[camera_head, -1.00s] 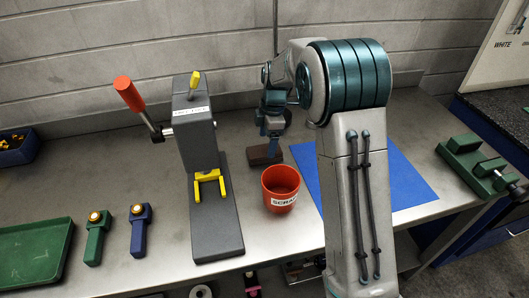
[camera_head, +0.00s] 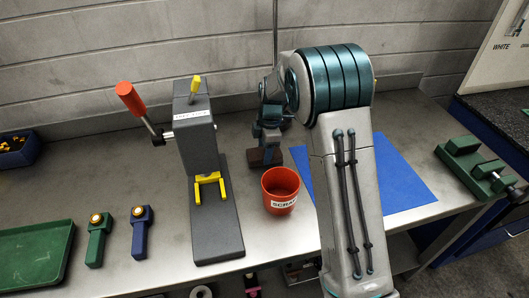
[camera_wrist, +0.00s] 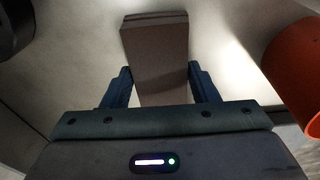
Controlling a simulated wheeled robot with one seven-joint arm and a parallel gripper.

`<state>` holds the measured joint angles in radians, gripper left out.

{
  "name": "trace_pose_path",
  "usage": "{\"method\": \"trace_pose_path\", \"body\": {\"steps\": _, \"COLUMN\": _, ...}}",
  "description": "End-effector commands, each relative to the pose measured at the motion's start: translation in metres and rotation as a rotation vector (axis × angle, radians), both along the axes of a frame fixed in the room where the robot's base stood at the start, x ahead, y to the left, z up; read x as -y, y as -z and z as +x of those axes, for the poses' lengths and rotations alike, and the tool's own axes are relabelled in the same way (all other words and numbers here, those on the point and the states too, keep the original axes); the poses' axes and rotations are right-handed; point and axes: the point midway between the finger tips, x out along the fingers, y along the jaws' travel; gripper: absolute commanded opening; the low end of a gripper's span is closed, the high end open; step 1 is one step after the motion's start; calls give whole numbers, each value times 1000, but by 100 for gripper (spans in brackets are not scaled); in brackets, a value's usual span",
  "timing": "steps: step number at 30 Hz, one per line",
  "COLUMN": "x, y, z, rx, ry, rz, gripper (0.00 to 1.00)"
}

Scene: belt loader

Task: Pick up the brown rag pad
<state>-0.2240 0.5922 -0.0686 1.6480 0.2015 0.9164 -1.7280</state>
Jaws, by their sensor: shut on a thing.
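The brown rag pad (camera_head: 266,157) is a small dark brown block at the back of the bench, left of the blue mat and behind the red cup. In the wrist view the brown rag pad (camera_wrist: 156,50) stands out between the two blue fingers. My gripper (camera_wrist: 159,82) is shut on the near end of the pad, one finger on each side. In the head view my gripper (camera_head: 268,138) is over the pad, partly hidden by my arm. I cannot tell whether the pad touches the bench.
A red scrap cup (camera_head: 280,190) stands close in front of the pad; it also shows in the wrist view (camera_wrist: 300,75). A grey press (camera_head: 205,170) stands to the left. A blue mat (camera_head: 395,175) lies to the right, with a green vise (camera_head: 475,165) beyond it.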

Motion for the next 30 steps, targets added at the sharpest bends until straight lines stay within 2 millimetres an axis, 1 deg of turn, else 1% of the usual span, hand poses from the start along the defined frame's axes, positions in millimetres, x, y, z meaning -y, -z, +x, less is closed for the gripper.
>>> {"method": "trace_pose_path", "body": {"steps": 5, "x": 0, "y": -10, "z": 1, "rx": 4, "ry": 0, "rz": 1, "gripper": 31}}
{"method": "trace_pose_path", "body": {"steps": 8, "x": 1, "y": -22, "z": 1, "rx": 5, "ry": 1, "rz": 1, "gripper": 31}}
{"method": "trace_pose_path", "body": {"steps": 11, "x": 0, "y": -43, "z": 1, "rx": 6, "ry": 0, "rz": 0, "gripper": 31}}
{"method": "trace_pose_path", "body": {"steps": 13, "x": 13, "y": -48, "z": 14, "rx": 3, "ry": 5, "rz": 0, "gripper": 31}}
{"method": "trace_pose_path", "body": {"steps": 15, "x": 23, "y": -58, "z": 27, "rx": 4, "ry": 5, "rz": 1, "gripper": 31}}
{"method": "trace_pose_path", "body": {"steps": 21, "x": 50, "y": -83, "z": 57, "rx": 4, "ry": 3, "rz": 0, "gripper": 31}}
{"method": "trace_pose_path", "body": {"steps": 24, "x": 59, "y": -92, "z": 68, "rx": 2, "ry": 2, "rz": 0, "gripper": 31}}
{"method": "trace_pose_path", "body": {"steps": 30, "x": 71, "y": -105, "z": 82, "rx": 2, "ry": 1, "rz": 0, "gripper": 31}}
